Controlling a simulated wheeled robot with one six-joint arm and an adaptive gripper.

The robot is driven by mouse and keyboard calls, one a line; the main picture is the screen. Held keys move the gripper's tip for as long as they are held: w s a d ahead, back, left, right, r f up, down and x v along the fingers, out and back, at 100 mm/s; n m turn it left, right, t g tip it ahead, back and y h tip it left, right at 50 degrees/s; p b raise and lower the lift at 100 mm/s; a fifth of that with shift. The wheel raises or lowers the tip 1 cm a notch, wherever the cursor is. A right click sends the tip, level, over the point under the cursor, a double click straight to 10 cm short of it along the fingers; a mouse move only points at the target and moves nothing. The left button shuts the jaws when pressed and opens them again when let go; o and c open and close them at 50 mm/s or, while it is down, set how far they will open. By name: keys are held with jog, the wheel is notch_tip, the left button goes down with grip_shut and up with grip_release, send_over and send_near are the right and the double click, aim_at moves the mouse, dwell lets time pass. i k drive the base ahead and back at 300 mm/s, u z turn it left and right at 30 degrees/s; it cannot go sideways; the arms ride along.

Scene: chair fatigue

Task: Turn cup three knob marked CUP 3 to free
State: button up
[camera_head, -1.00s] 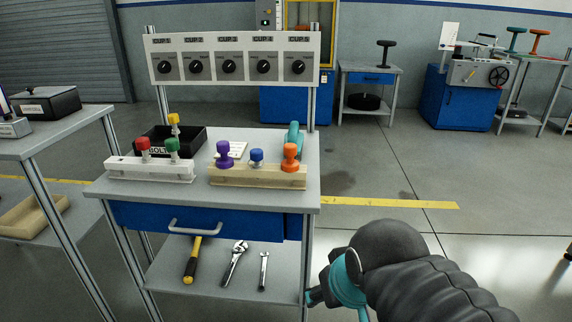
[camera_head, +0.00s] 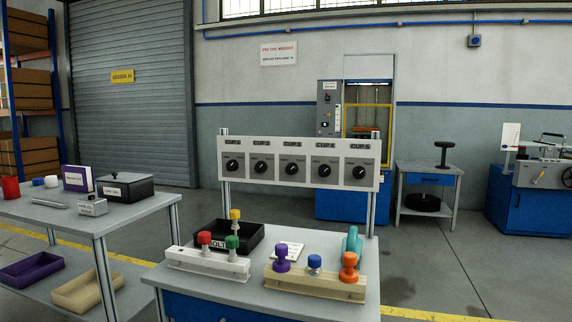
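The CUP 3 knob (camera_head: 292,168) is a round black knob, the middle one on a white panel (camera_head: 298,188) that stands on posts behind the workbench. The label CUP 3 (camera_head: 292,143) is above it. A light pointer line shows on the knob, but the markings around the dial are too small to read. The other knobs, CUP 1 (camera_head: 233,166), CUP 2 (camera_head: 262,167), CUP 4 (camera_head: 324,170) and CUP 5 (camera_head: 359,172), flank it. My gripper is not in view.
The workbench (camera_head: 362,287) in front of the panel holds a white rack (camera_head: 207,265), a wooden rack (camera_head: 315,285), a black bin (camera_head: 255,237) and a teal object (camera_head: 353,242). A side table (camera_head: 97,223) stands at left. Floor right of the workbench looks open.

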aim_at(291, 168)
jog(key=k, duration=1.25)
jog(key=z, duration=0.65)
jog(key=i, duration=1.1)
jog(key=u, duration=0.55)
jog(key=i, duration=0.6)
jog(key=u, duration=0.6)
